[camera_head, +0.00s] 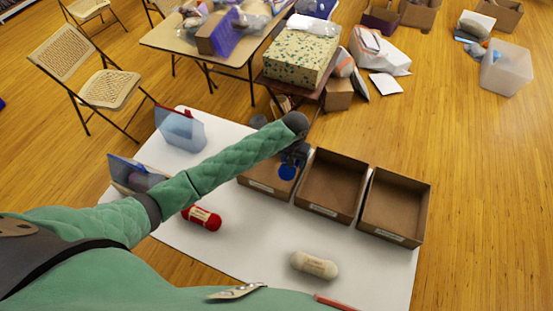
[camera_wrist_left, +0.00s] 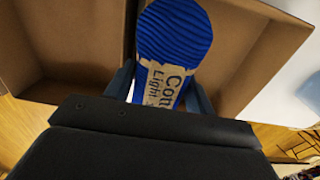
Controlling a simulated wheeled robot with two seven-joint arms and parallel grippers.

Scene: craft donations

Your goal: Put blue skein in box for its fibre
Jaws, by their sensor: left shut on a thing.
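The blue skein (camera_head: 287,172) is held in my left gripper (camera_head: 293,157), above the left open box (camera_head: 258,183) in the head view. In the left wrist view the skein (camera_wrist_left: 176,30) has a pale label, partly covered, reading "Co…" and "Light". The gripper's fingers (camera_wrist_left: 160,92) are closed on its labelled part. Cardboard walls of two boxes show beneath it. The middle box (camera_head: 328,207) and right box (camera_head: 397,233) stand beside the left one, open, and look empty. Their front labels are too small to read. My right gripper is not in view.
A red skein (camera_head: 202,218) and a cream skein (camera_head: 314,265) lie on the white table (camera_head: 250,250). Clear blue pouches (camera_head: 182,131) stand at its left side. My left arm hides part of the table. A patterned box (camera_head: 298,58) stands behind the table.

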